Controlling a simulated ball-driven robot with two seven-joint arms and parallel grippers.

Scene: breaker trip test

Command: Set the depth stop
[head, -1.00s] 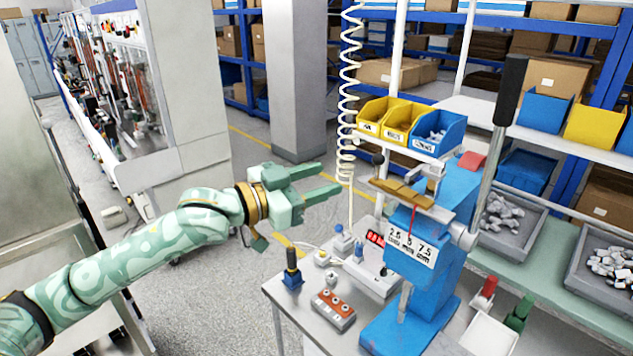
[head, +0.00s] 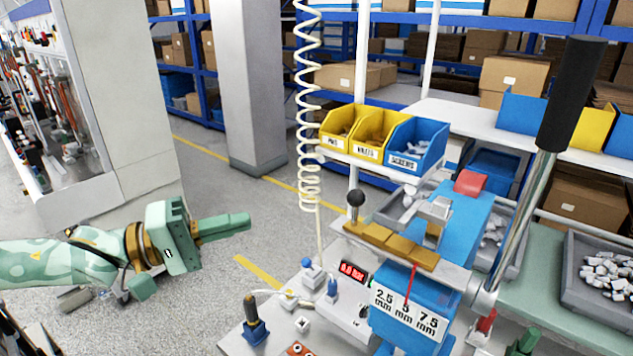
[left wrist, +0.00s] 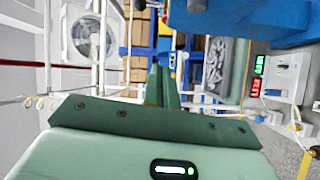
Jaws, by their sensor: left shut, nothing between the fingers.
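The blue bench press (head: 400,318) stands on the workbench at right of centre in the head view. Its white depth scale (head: 409,312) reads 2.5, 5 and 7.5 mm, and a thin red pointer (head: 410,287) crosses it near the 5. Above it is a brass-coloured bar (head: 390,244) with a black ball knob (head: 355,198) at its left end. The press lever (head: 517,220) rises at the right with a black grip. My left gripper (head: 248,222) is shut and empty, left of the press and apart from it; its fingers (left wrist: 160,85) show in the left wrist view.
Yellow and blue bins (head: 416,145) stand behind the press. A coiled cord (head: 308,110) hangs between my left gripper and the press. A red-lit display box (head: 353,272), a blue-based black-handled tool (head: 254,322) and small parts crowd the bench. Floor shows around my left gripper.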

